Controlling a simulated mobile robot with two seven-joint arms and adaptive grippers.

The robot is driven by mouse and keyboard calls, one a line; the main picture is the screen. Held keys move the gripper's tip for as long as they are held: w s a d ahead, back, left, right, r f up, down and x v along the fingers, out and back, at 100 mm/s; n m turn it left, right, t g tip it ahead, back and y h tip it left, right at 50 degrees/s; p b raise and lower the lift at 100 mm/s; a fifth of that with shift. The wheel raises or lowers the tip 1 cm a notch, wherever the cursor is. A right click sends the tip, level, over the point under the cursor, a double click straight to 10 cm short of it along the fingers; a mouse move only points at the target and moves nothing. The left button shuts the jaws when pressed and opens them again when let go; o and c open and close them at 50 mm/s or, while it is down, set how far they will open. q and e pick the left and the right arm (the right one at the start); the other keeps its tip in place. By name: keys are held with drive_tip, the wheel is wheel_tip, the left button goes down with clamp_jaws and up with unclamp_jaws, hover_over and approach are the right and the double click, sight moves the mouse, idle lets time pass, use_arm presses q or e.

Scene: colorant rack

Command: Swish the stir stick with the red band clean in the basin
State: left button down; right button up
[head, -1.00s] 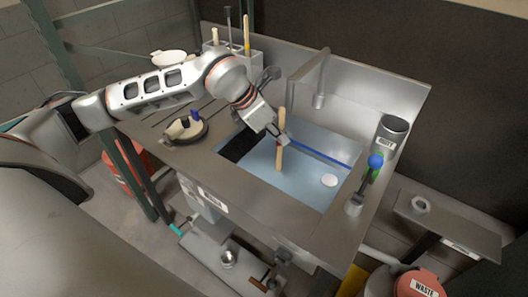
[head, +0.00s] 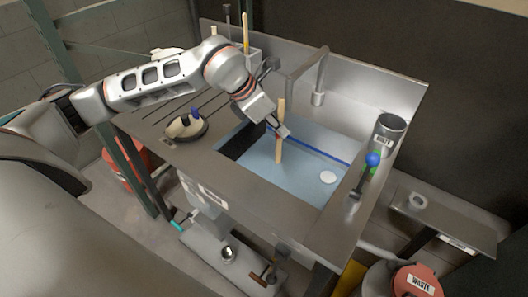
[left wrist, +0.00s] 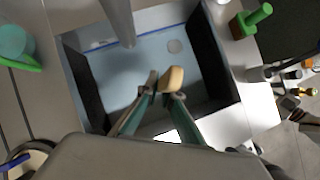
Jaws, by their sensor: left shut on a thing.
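My left gripper (head: 282,133) is shut on a pale wooden stir stick (head: 280,152) and holds it upright over the blue floor of the basin (head: 308,178). The stick's top sticks up above the fingers and its lower part hangs down inside the basin. I cannot tell how deep its lower end is, and no red band can be made out clearly. In the left wrist view, the fingertips (left wrist: 160,88) close around the stick, whose top end (left wrist: 173,78) faces the camera. My right gripper is not in view.
A faucet (head: 320,75) stands at the basin's back. A grey bin (head: 389,133) and a blue-knobbed tool (head: 372,160) stand on the right rim. A caddy (head: 254,57) with several sticks is behind my arm. A round dish (head: 187,130) sits left of the basin.

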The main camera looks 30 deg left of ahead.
sight(281, 99)
use_arm(q)
drive_tip(key=shift+r, duration=0.15)
wheel_tip(281, 99, up, 6)
drive_tip(key=p, duration=0.3)
drive_tip(key=shift+p, duration=0.4)
drive_tip(key=shift+r+p, duration=0.9)
drive_tip(key=shift+r, duration=1.95)
